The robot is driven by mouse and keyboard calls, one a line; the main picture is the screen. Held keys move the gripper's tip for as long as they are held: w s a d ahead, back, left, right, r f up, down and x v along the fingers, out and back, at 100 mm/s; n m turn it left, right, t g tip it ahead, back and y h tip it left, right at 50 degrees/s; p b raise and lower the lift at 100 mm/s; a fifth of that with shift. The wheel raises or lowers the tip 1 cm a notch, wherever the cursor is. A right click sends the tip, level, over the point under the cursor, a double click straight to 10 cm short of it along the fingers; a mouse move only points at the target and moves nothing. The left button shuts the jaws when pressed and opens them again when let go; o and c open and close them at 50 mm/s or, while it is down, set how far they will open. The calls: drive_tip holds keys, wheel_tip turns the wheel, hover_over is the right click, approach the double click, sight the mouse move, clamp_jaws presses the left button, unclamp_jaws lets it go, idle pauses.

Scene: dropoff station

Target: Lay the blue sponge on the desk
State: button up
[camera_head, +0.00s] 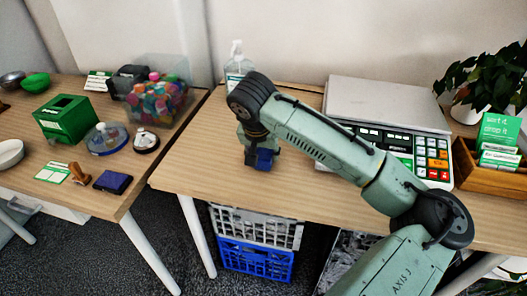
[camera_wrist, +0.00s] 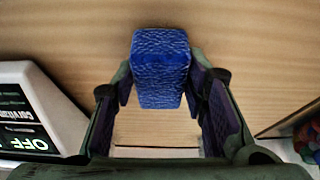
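The blue sponge (camera_wrist: 160,68) is a textured blue block between the two fingers of my gripper (camera_wrist: 160,82) in the wrist view. The finger pads press against its left and right sides. In the head view my gripper (camera_head: 258,150) points down over the left part of the right-hand wooden desk (camera_head: 205,158), and the sponge (camera_head: 264,159) shows as a small blue patch at its tip. The sponge is at or just above the desk top; I cannot tell whether it touches. My arm hides part of the desk.
A scale (camera_head: 385,105) with a keypad stands right of my gripper. A pump bottle (camera_head: 238,65) stands behind it. A wooden box (camera_head: 480,175) with green cards and a plant (camera_head: 485,75) are farther right. A gap separates the left table (camera_head: 120,205), which is cluttered. Crates (camera_head: 255,260) sit below.

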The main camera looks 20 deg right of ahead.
drive_tip(key=o, duration=0.4)
drive_tip(key=shift+r, duration=0.15)
